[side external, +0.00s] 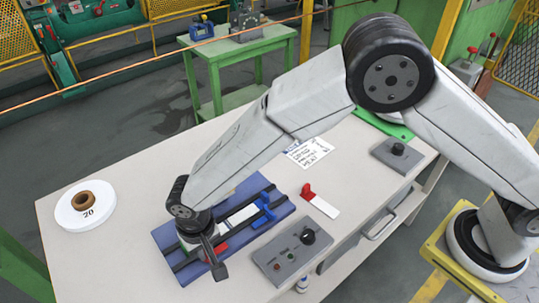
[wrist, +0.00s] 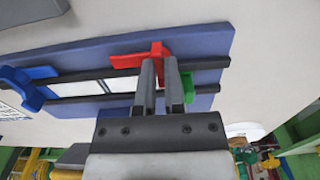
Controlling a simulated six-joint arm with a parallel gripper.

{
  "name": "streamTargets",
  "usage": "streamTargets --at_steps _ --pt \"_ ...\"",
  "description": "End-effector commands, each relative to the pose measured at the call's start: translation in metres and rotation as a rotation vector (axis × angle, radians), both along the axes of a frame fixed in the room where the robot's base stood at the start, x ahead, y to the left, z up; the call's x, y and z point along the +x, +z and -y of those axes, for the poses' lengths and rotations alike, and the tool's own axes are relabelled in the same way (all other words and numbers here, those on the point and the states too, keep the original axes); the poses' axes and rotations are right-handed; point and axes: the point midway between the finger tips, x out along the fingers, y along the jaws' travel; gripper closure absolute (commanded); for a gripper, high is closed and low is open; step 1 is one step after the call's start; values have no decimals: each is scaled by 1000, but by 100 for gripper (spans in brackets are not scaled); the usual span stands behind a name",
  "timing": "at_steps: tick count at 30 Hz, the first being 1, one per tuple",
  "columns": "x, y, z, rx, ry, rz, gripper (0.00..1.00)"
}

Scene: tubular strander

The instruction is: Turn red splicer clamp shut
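The red splicer clamp (wrist: 157,51) sits across the dark rails of the blue splicer plate (wrist: 196,40), its arm extending left in the wrist view. My gripper (wrist: 159,66) reaches over the plate with its two fingers apart, and the upright red part shows between and just beyond the fingertips. I cannot tell whether either finger touches it. In the side view the red clamp (side external: 221,249) is partly hidden by my gripper (side external: 215,265). A blue clamp (side external: 264,210) stands farther along the same rails. A green part (wrist: 188,86) is right of my fingers.
A grey control box (side external: 290,256) with a black knob lies close to the plate. A red-and-white tool (side external: 320,202) and a paper card (side external: 310,152) lie on the bench. Bare bench lies left of the plate.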

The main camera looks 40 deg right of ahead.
Motion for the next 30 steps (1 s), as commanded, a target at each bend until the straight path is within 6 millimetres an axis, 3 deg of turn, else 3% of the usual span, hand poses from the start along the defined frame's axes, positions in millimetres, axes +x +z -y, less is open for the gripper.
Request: streamTargets --at_steps 17,30 --pt "0 0 0 0 102 0 100" --pt "0 1 0 0 451 -1 100"
